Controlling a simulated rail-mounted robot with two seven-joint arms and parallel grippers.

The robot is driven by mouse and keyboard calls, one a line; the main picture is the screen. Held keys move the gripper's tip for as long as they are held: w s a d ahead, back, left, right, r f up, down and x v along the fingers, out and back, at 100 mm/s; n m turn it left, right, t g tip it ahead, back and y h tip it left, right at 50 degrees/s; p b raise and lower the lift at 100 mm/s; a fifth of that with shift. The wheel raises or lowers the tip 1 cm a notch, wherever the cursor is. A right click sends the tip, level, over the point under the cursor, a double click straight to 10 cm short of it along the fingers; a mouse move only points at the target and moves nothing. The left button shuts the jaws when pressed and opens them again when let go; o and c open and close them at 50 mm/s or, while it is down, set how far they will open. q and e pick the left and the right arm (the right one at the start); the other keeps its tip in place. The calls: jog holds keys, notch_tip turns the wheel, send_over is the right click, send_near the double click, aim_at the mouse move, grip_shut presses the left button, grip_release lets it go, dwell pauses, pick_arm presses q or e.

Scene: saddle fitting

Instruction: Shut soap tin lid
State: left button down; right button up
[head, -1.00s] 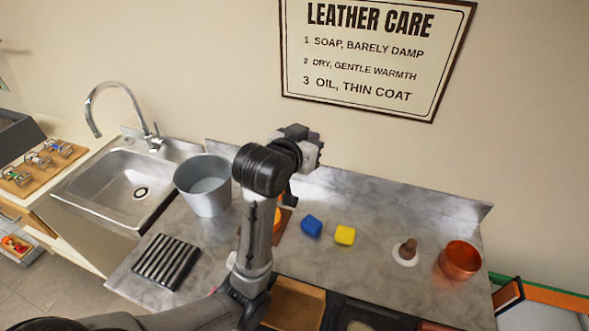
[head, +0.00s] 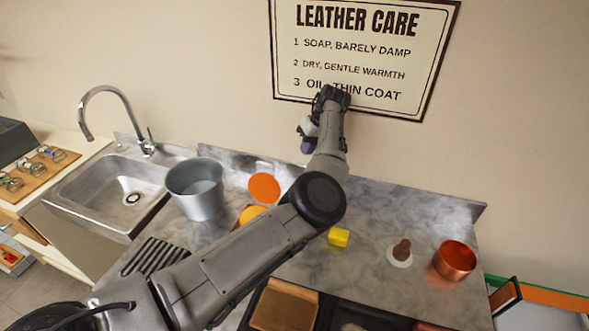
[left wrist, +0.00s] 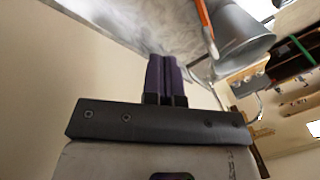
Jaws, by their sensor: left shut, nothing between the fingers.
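The soap tin's lid (head: 264,188) shows as an orange disc, raised and facing the camera. The orange round tin (head: 252,214) is just below it on the counter, partly hidden by my left arm. An orange edge (left wrist: 206,30), apparently the lid, also shows in the left wrist view. My left gripper (head: 307,146) is up and to the right of the lid, in front of the wall, apart from the tin. Its purple fingers (left wrist: 163,78) are together and empty in the left wrist view. My right gripper is not in view.
A grey bucket (head: 195,190) stands left of the tin, beside the sink (head: 120,185). A yellow block (head: 339,237), a brown-handled tool on a white dish (head: 400,258) and a copper pot (head: 454,261) are to the right. The counter behind them is clear.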

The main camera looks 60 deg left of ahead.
pick_arm(q)
jog(key=n+g, duration=0.1)
jog(key=g, duration=0.1)
jog(key=n+g+y, duration=0.1)
jog(key=n, duration=0.3)
send_near(265, 183)
jog(key=f, duration=0.1)
jog(key=a+f+p, duration=0.1)
jog(key=f, duration=0.1)
jog(key=shift+w+a, duration=0.15)
jog(key=shift+a, duration=0.05)
